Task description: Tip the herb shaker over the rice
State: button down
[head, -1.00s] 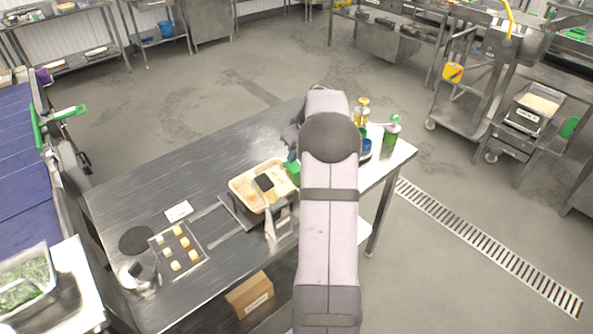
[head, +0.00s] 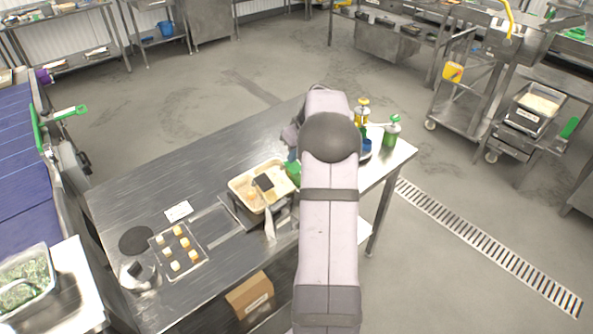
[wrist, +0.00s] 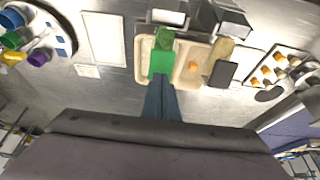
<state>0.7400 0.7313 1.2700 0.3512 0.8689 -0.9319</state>
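The herb shaker (wrist: 161,62) is green with a darker green end. In the wrist view it lies between my fingers and covers the left part of the cream tray (wrist: 143,65). My gripper (wrist: 160,82) appears shut on it. Pale contents, probably the rice, lie in the tray with an orange piece (wrist: 193,66). I cannot tell the shaker's exact tilt or whether herbs are falling.
A clear tray with several small cups (head: 181,262) stands to the left. A green dispenser (head: 391,134) and a yellow bottle (head: 362,111) stand at the table's right end. The table's back left is bare.

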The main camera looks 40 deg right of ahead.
aim_at(290, 165)
jog(key=shift+f, duration=0.25)
dwell(0.4)
jog(key=shift+f+b, duration=0.35)
jog(key=shift+b, duration=0.1)
jog(key=shift+f, duration=0.35)
jog(key=shift+b+x, duration=1.15)
jog(key=shift+x, duration=0.85)
jog(key=shift+r, duration=0.15)
jog(key=shift+w+p+v, duration=0.1)
jog(key=shift+p+v, duration=0.55)
jog(key=shift+v, duration=0.75)
jog(key=shift+w+p+v, duration=0.15)
jog(key=shift+p+v, duration=0.5)
jog(key=shift+v, duration=0.7)
jog(key=shift+r, duration=0.1)
